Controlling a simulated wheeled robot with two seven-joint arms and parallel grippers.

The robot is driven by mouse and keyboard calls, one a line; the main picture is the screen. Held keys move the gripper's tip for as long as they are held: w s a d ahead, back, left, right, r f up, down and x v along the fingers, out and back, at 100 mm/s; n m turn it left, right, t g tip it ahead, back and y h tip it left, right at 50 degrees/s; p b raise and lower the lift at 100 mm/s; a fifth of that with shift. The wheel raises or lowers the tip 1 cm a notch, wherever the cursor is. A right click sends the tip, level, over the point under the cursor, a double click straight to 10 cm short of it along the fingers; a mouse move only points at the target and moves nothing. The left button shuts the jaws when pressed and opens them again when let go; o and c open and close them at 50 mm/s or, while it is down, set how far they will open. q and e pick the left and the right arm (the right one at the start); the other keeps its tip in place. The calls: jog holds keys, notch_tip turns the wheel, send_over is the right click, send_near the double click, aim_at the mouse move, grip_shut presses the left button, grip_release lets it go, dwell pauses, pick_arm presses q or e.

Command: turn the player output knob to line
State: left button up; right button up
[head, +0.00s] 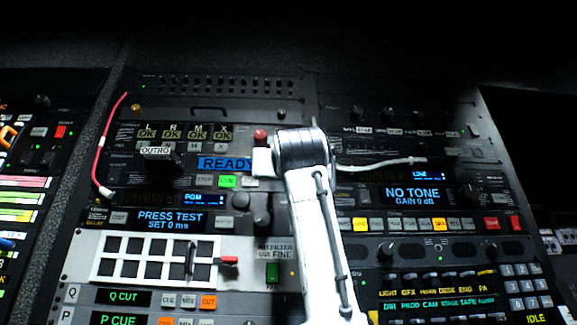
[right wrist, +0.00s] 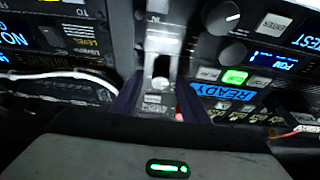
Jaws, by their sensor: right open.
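I cannot read a label that singles out the player output knob. In the right wrist view a pale upright strip (right wrist: 158,40) with a dark square part and a white tip lies between my fingers; I cannot tell whether it is a knob. My right gripper (right wrist: 157,98) is open, its two dark fingers on either side of that strip; contact is unclear. A dark knob with a white pointer (right wrist: 220,16) and a smaller knob (right wrist: 233,53) sit to the right, beside the PGM display (right wrist: 272,58). In the head view my right arm hides the fingertips. My left gripper is not in view.
The blue READY display (head: 224,163) and a red button (head: 260,134) are left of my arm. A NO TONE display (head: 412,196) is on its right. A white cable (head: 385,164) crosses the right rack. A red cable (head: 99,150) hangs at left.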

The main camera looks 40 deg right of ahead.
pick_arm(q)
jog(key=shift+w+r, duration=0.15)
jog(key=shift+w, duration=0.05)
pick_arm(e)
jog(key=shift+w+d, duration=0.1)
jog(key=shift+w, duration=0.15)
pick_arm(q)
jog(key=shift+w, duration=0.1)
pick_arm(e)
grip_shut()
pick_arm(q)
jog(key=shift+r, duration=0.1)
pick_arm(e)
jog(key=shift+m+h, duration=0.3)
jog(key=shift+m, duration=0.1)
jog(key=shift+w+a+r+m+g+h, duration=0.1)
jog(key=shift+m+g+h, duration=0.5)
jog(key=shift+m, duration=0.9)
jog(key=shift+s+a+r+m+g+h, duration=0.1)
jog(key=shift+m+g+h, duration=0.45)
jog(key=shift+m, duration=0.95)
jog(key=shift+w+a+m+g+h, duration=0.1)
jog(key=shift+m+g+h, duration=0.5)
jog(key=shift+m, duration=0.9)
jog(key=shift+g+y, duration=0.25)
